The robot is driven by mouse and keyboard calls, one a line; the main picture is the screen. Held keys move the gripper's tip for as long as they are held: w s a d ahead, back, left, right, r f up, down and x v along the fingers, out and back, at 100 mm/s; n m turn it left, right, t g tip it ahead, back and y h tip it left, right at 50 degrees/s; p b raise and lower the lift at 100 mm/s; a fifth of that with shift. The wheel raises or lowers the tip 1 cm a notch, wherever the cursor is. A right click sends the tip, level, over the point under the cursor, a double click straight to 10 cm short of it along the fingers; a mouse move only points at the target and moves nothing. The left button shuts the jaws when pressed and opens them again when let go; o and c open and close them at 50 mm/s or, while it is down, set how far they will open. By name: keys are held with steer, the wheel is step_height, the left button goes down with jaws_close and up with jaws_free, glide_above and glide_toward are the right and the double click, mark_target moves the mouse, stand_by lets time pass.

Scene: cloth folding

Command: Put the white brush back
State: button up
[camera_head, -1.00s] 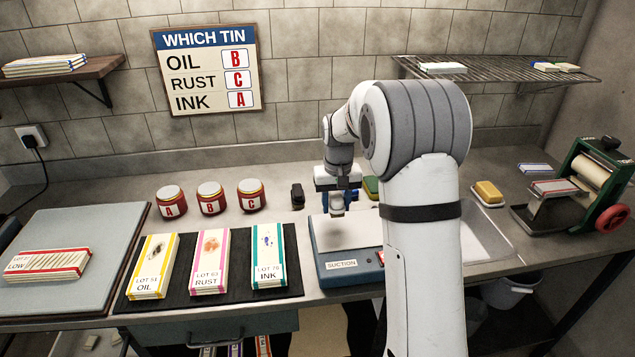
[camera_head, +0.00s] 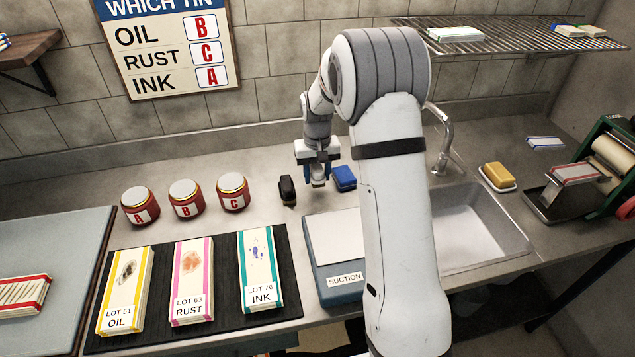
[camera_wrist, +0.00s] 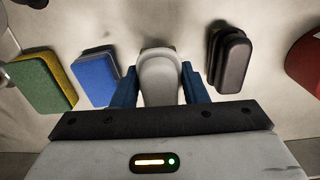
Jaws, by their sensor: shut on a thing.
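The white brush (camera_wrist: 160,77) is between the two blue fingers of my gripper (camera_wrist: 160,88) in the wrist view, and the fingers are shut on it. In the head view my gripper (camera_head: 318,178) is over the back of the counter, between a black brush (camera_head: 288,190) and a blue block (camera_head: 344,178). The white brush shows only as a small pale piece (camera_head: 318,183) below the fingers there. In the wrist view the black brush (camera_wrist: 230,60) is to the right and the blue block (camera_wrist: 97,78) to the left. I cannot tell whether the white brush touches the counter.
A green and yellow sponge (camera_wrist: 42,82) lies left of the blue block. Red tins (camera_head: 185,198) stand left of the black brush. The suction table (camera_head: 335,240) is in front of my gripper. A sink (camera_head: 480,225) is at the right. My arm hides part of the counter.

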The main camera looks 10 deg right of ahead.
mark_target(318, 193)
steer(key=shift+s+f, duration=0.1)
steer(key=shift+f, duration=1.9)
steer(key=shift+f, duration=0.1)
steer(key=o, duration=1)
